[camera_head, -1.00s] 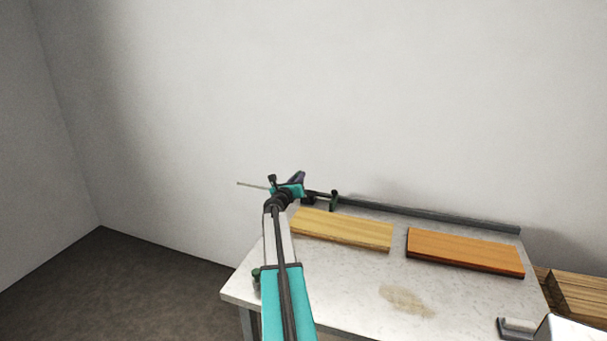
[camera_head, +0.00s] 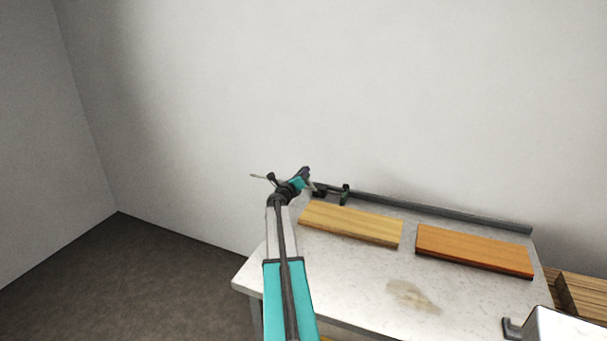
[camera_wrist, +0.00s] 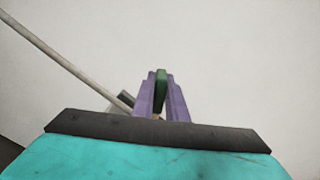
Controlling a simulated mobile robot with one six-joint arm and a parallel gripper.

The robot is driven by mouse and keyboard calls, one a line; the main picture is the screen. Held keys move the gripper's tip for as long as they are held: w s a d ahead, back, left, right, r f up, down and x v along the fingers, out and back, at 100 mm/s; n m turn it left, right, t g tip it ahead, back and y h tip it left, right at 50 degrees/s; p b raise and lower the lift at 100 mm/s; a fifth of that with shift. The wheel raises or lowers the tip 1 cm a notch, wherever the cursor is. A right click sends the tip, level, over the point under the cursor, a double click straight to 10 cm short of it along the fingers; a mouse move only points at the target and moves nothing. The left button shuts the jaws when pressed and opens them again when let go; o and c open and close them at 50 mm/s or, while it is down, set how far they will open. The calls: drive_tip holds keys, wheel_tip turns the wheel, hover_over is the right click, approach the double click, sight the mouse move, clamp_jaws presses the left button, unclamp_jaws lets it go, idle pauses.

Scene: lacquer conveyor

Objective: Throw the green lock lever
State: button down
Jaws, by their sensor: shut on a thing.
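In the wrist view, a narrow dark green piece (camera_wrist: 161,90), which looks like the handle of the green lock lever, stands upright between the two purple fingers of my gripper (camera_wrist: 161,98). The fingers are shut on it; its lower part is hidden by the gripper. In the head view, my gripper (camera_head: 305,173) is above the table's far left corner, and the held green piece is too small to make out there. Another dark green upright piece (camera_head: 345,194) stands at the left end of the rail, just right of my gripper.
A pale wooden board (camera_head: 350,224) and an orange-brown board (camera_head: 474,251) lie on the light table (camera_head: 360,290). A grey rail (camera_head: 440,212) runs along its back edge, near the wall. More wood (camera_head: 585,297) lies at right.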

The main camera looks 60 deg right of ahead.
drive_tip(key=c, duration=1.8)
unclamp_jaws()
drive_tip(key=shift+a+f, duration=0.1)
drive_tip(key=shift+f, duration=0.05)
drive_tip(key=shift+o, duration=0.2)
drive_tip(key=s+a+b, duration=0.2)
drive_tip(key=a+b, duration=0.1)
drive_tip(key=a, duration=1)
drive_tip(key=shift+a, duration=0.3)
